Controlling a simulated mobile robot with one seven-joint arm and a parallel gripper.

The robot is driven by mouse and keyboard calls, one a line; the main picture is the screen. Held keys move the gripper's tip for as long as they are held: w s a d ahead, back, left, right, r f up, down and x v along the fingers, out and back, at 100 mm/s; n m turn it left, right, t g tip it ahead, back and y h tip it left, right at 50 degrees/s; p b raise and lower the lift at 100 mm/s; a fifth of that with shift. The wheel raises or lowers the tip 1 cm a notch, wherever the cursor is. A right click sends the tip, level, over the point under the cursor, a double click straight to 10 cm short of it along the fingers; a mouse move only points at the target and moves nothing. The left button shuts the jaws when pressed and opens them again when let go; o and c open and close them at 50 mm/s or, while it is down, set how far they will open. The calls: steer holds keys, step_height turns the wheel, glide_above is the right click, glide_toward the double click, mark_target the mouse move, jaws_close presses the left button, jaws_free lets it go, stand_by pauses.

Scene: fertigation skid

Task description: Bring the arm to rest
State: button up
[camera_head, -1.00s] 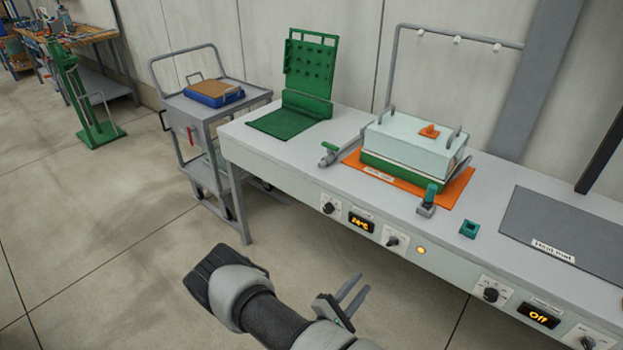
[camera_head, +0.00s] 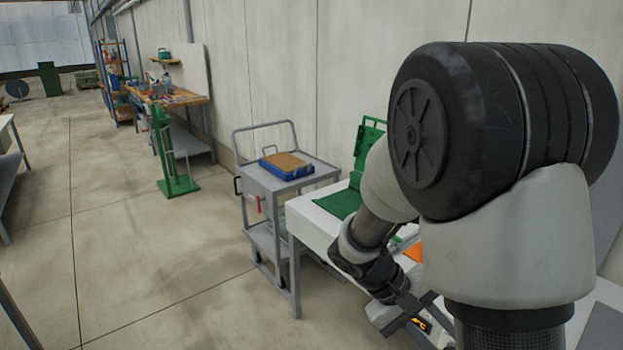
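My arm fills the right of the view, with a large black and grey joint close to the camera and the forearm reaching down in front of the bench. My gripper (camera_head: 408,316) is at the arm's lower end, in front of the bench's control panel. It is small and partly covered by my own arm, so I cannot tell whether its fingers are apart. I see nothing held in it.
The white bench (camera_head: 313,222) is largely hidden behind my arm. A grey cart (camera_head: 268,180) carries a blue tray (camera_head: 286,171).

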steer(key=s+a+r+t+y+p, duration=0.1)
steer(key=s+a+r+t+y, duration=0.1)
steer(key=r, duration=0.5)
steer(key=s+a+r+m+t+y+p, duration=0.1)
steer(key=s+a+r+t+y, duration=0.2)
steer(key=r, duration=0.3)
steer(key=s+a+r+t+y+p, duration=0.2)
steer(key=s+a+r+y, duration=0.1)
steer(key=r, duration=0.4)
steer(key=shift+s+a+r+m+t, duration=0.3)
steer(key=shift+s+a+m, duration=0.1)
steer(key=shift+a, duration=0.45)
